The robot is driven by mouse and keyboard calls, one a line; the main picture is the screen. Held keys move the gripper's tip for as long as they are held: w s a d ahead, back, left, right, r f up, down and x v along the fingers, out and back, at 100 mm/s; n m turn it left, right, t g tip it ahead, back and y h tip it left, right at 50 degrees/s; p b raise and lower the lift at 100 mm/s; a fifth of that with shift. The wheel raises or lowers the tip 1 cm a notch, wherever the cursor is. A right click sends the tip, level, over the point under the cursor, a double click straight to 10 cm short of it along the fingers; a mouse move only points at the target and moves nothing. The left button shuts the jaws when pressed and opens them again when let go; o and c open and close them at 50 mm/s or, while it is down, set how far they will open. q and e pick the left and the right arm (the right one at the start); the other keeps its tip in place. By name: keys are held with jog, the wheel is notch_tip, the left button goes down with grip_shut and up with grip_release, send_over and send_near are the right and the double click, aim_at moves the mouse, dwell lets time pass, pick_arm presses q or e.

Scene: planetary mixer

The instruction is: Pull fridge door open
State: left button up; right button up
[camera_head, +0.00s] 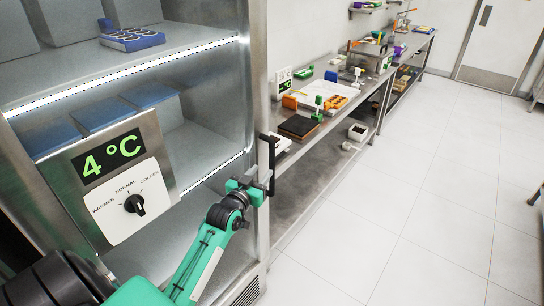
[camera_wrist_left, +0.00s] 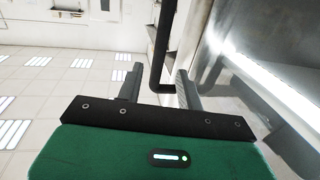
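The fridge (camera_head: 256,110) fills the left of the head view, with lit shelves showing through its front. Its door appears shut. A black vertical bar handle (camera_head: 268,165) stands off the metal frame at the fridge's right edge. My left gripper (camera_head: 256,182) is at the lower part of this handle. In the left wrist view, the handle (camera_wrist_left: 162,45) comes down between the two spread fingers of my left gripper (camera_wrist_left: 158,88), with a gap beside it at the left finger. The handle's lower end bends near the fingertips. My right gripper is not in view.
A panel (camera_head: 108,175) with a 4 °C display and a knob is at the fridge front. A steel bench (camera_head: 330,135) with trays and tools runs along the wall beyond the handle. The tiled floor (camera_head: 400,220) to the right is clear.

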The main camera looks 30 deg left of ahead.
aim_at(271, 161)
pick_arm(q)
jog(key=w, duration=0.2)
jog(key=w+p, duration=0.1)
jog(key=w, duration=0.1)
jog(key=w+p, duration=0.1)
jog(key=w, duration=0.2)
jog(key=shift+a+r, duration=0.1)
jog(key=shift+a, duration=0.3)
jog(key=shift+w+a, duration=0.1)
jog(key=shift+w, duration=0.55)
grip_shut()
